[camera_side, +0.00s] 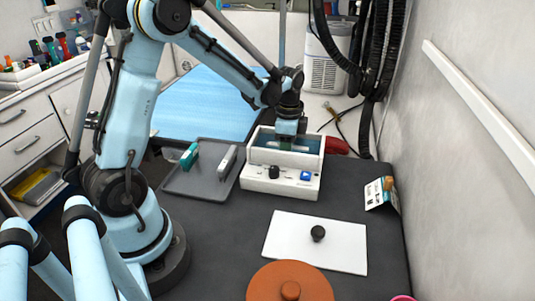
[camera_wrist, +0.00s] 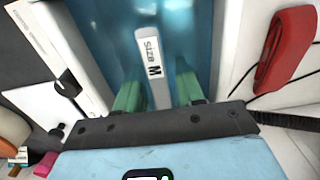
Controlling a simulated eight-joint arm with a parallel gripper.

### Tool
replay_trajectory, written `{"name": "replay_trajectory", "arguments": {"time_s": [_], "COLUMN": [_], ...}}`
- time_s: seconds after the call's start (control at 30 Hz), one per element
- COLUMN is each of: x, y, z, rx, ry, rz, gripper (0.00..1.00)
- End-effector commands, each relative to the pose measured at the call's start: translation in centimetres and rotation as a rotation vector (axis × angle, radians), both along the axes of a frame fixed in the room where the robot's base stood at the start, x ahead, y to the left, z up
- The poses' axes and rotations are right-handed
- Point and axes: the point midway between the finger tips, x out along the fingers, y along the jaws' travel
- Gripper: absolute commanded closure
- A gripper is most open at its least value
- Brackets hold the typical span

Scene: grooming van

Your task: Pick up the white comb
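A slim white piece marked "SIZE M" (camera_wrist: 153,62), which looks like the white comb, lies inside a white box (camera_side: 281,180) with a blue interior. In the wrist view it lies between the green fingers of my gripper (camera_wrist: 158,92). The left finger is close beside it, and a gap shows at the right finger; I cannot tell whether the left one touches. In the side view my gripper (camera_side: 287,143) points down into the box, with its fingertips partly hidden by the front wall. My gripper is open.
A grey tray (camera_side: 205,184) left of the box holds a teal item (camera_side: 189,157) and a pale item (camera_side: 228,159). A red object (camera_wrist: 288,48) lies right of the box. In front are a white board (camera_side: 340,249) with a black knob and an orange lid (camera_side: 260,289).

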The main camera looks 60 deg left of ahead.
Motion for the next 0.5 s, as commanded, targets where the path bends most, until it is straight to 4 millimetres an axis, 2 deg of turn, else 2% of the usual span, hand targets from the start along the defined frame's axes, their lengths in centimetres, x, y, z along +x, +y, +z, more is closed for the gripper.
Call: {"name": "replay_trajectory", "arguments": {"time_s": [0.03,0.23,0.5], "x": [0.0,0.0,0.0], "y": [0.0,0.0,0.0], "z": [0.01,0.02,0.09], "rx": [0.0,0.0,0.0], "ry": [0.0,0.0,0.0], "rz": [0.0,0.0,0.0], "gripper": [0.7,1.0,1.0]}}
